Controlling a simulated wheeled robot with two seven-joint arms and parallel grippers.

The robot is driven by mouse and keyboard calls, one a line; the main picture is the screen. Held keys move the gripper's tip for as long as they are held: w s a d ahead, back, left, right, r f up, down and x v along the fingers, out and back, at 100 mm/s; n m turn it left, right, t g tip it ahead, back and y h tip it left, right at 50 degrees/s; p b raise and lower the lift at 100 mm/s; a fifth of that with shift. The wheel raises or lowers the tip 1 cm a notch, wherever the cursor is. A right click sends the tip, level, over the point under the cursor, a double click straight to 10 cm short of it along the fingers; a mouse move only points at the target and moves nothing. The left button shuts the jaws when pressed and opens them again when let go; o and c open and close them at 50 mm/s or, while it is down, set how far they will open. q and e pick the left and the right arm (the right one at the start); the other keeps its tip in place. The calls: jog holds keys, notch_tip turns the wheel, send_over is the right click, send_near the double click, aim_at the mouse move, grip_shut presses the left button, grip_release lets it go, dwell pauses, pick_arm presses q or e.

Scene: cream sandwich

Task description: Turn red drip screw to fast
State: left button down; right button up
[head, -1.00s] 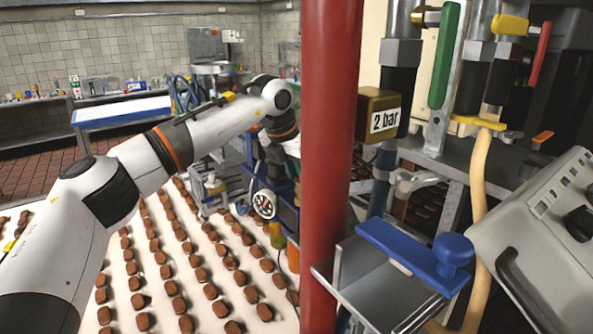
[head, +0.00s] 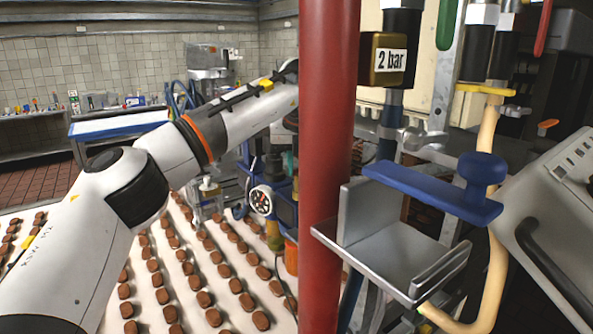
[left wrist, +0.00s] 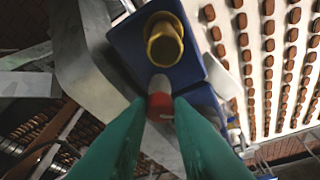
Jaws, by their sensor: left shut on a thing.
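The red drip screw (left wrist: 160,104) shows in the left wrist view as a small red piece with a pale tip above it, below a yellow cup-like part (left wrist: 164,44) on a blue block (left wrist: 125,40). My left gripper (left wrist: 162,112) has its green fingers on either side of the red screw, shut on it. The screw's lower part is hidden between the fingers. I cannot read any fast mark. In the head view my left arm reaches in from the left, and its hand is hidden behind the red pole. My right gripper is not in view.
The red pole (head: 325,130) stands close in front of the machine. Rows of brown sweets cover the white belt (head: 182,300). A round gauge (head: 261,200) sits left of the pole.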

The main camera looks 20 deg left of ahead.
pick_arm(q)
jog(key=shift+d+n+y, duration=0.15)
jog(key=shift+n+y, duration=0.15)
jog(key=shift+n, duration=0.6)
jog(key=shift+w+r+n+g+y, duration=0.15)
jog(key=shift+n+g+y, duration=0.15)
jog(key=shift+n, duration=0.6)
jog(key=n+p, duration=0.1)
jog(key=n, duration=0.2)
jog(key=shift+d+g+y+p, duration=0.1)
jog(key=shift+g+y+p, duration=0.25)
jog(key=shift+g+y, duration=0.05)
jog(key=shift+w+n+p, duration=0.1)
jog(key=shift+n+p, duration=0.3)
jog(key=shift+n, duration=0.2)
jog(key=shift+g, duration=0.3)
jog(key=c, duration=1.3)
grip_release()
jog(key=shift+d, duration=0.1)
